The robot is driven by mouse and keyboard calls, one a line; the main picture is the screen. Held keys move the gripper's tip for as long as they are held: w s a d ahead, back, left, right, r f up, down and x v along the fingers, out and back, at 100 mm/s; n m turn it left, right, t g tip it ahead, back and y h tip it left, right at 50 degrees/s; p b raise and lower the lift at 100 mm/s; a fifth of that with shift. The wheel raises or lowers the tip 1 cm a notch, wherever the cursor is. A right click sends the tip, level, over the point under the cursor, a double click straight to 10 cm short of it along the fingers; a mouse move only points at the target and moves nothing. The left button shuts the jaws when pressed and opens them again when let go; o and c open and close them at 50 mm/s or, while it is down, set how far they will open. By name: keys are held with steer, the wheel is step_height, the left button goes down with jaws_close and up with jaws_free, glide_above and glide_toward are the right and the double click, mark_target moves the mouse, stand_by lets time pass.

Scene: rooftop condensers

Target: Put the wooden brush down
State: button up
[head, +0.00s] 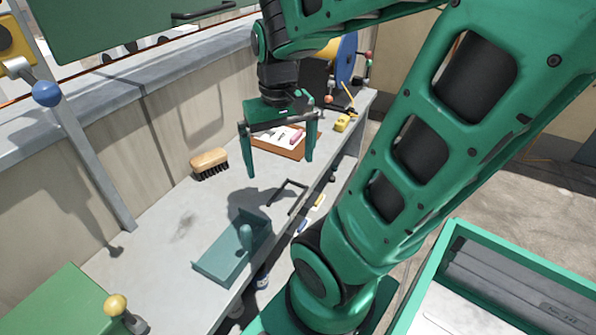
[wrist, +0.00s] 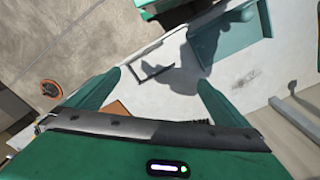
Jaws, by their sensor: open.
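The wooden brush (head: 209,162) with dark bristles rests bristles down on the grey bench top, close against the back wall. My gripper (head: 279,171) is open and empty in the air above the bench, to the right of the brush and apart from it. In the wrist view my gripper's two green fingers (wrist: 160,88) are spread wide with nothing between them.
A teal tray (head: 217,271) stands on the bench's near part, with a black wire handle (head: 291,196) beyond it. A brown box (head: 275,148) with small items lies behind my gripper, and a yellow item (head: 342,122) farther right. The bench between brush and teal tray is clear.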

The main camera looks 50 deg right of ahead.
steer(key=s+m, duration=0.1)
steer(key=s, duration=0.5)
steer(key=shift+s+a+f, duration=0.2)
steer(key=shift+s+f, duration=0.1)
steer(key=shift+s, duration=0.05)
steer(key=shift+w, duration=0.15)
steer(key=shift+w+f, duration=0.25)
steer(key=shift+w, duration=0.2)
